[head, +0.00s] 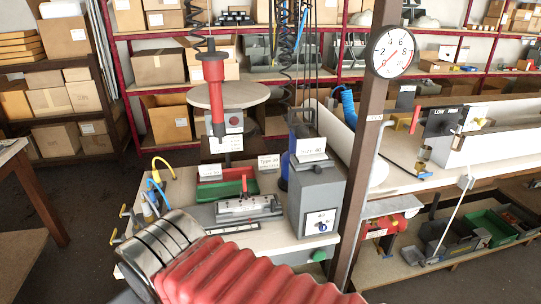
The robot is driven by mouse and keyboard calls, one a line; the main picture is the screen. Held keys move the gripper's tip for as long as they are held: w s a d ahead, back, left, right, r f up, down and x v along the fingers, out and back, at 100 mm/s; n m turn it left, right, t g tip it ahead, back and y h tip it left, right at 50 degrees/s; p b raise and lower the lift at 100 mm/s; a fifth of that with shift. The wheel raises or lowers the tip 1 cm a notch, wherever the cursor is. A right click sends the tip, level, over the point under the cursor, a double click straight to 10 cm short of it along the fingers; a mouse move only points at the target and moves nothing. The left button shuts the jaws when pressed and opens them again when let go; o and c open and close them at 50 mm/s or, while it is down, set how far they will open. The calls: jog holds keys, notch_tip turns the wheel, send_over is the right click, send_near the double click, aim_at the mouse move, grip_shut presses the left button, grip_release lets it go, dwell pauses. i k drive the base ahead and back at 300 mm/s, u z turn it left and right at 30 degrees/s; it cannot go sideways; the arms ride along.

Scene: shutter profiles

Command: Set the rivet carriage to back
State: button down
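A long, low metal fixture (248,208) lies on the pale workbench in the head view. It has a light top plate with small dark fittings. It may be the rivet carriage, but I see no label naming it, and its set position cannot be told. A grey box (318,195) stands upright to its right, with a card on top and a white panel with a small blue knob (322,226) on its front. The red ribbed sleeve at the bottom appears to be part of my arm and covers the bench's front edge. My gripper's fingers are not visible.
A red tool (213,85) hangs above the bench near a round tabletop (228,96). Green and red trays (226,186) lie behind the fixture. Yellow and blue hoses (158,178) stand at the bench's left. A brown post (362,150) with a gauge (392,52) rises right of the box.

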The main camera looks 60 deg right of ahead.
aim_at(318, 167)
jog(key=i, duration=0.9)
jog(key=z, duration=0.05)
